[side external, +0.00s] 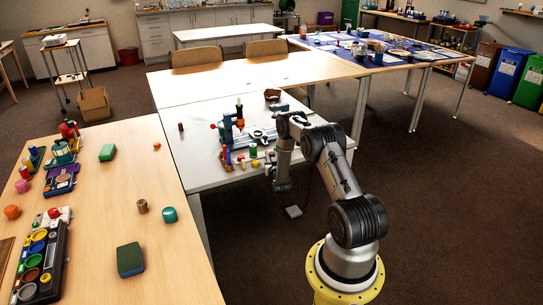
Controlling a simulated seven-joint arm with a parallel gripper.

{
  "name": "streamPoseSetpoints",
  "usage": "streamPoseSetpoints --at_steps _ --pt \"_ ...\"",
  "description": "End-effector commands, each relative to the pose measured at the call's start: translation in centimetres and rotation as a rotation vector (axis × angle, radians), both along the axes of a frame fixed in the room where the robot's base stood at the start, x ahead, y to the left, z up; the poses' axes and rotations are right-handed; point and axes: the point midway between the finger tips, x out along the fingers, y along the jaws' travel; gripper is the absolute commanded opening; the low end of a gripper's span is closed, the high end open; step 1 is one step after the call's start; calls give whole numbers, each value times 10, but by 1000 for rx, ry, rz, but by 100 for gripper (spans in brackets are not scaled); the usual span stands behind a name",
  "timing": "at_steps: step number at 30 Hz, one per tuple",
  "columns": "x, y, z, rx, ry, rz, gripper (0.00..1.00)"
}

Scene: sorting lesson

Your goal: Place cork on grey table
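A small tan-brown cylinder that looks like the cork (142,206) stands upright on the wooden table (110,260) at the left. A darker brown cylinder (180,127) stands near the far left corner of the grey table (205,176); I cannot tell whether it is cork too. My gripper (275,184) hangs low at the grey table's front right edge, well to the right of the tan-brown cylinder. Its fingers are small and dark, so their opening is unclear. Nothing held shows in it.
A blue-framed apparatus (231,122) and several small coloured pieces stand in the middle of the grey table. The grey table's left strip is mostly bare. A teal cylinder (169,215) and a green-blue sponge (130,260) lie near the tan-brown cylinder.

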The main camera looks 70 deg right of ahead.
Motion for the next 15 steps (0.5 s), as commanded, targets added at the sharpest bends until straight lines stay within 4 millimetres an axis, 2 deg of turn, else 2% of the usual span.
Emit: streamPoseSetpoints --at_steps 1,3,15 --pt "0 0 0 0 0 0 41" --pt "0 0 0 0 0 0 52" --pt "-1 3 4 1 0 0 52"
